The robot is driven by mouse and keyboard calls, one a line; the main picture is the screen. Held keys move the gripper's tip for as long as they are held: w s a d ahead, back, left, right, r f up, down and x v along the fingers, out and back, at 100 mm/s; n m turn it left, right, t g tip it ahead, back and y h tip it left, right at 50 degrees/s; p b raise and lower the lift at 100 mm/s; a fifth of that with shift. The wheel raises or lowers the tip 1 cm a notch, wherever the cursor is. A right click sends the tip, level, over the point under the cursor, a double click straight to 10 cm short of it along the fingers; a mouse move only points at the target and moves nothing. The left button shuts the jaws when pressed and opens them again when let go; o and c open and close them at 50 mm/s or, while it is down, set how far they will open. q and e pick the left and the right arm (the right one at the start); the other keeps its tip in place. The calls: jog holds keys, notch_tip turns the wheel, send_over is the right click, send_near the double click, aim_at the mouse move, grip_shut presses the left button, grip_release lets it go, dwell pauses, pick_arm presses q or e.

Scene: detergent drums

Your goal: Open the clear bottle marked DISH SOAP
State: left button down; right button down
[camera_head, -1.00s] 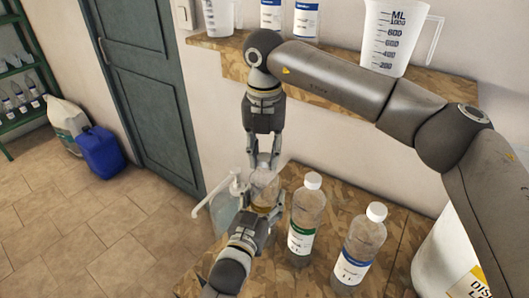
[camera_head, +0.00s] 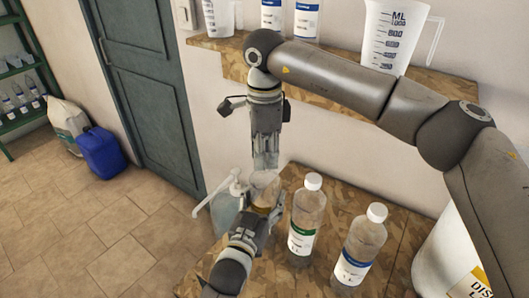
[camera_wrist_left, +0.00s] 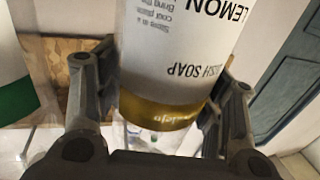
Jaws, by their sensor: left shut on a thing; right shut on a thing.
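My right gripper (camera_head: 265,163) comes straight down from above and is shut at the bottle's top. The cap is hidden by its fingers, which overlap in the head view.
A pump bottle (camera_head: 226,215) stands just left of the held bottle. A green-labelled bottle (camera_head: 304,218) and a blue-labelled bottle (camera_head: 358,250) stand to its right on the wooden board (camera_head: 335,197). A large white drum (camera_head: 450,255) is at the right. A shelf with a measuring jug (camera_head: 393,40) is behind.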

jog(key=n, duration=0.3)
jog(key=shift+n, duration=0.3)
jog(key=n, duration=1)
jog(key=shift+n, duration=0.3)
jog(key=n, duration=0.4)
jog(key=shift+r, duration=0.1)
jog(key=shift+r, duration=0.15)
jog(key=shift+r, duration=0.95)
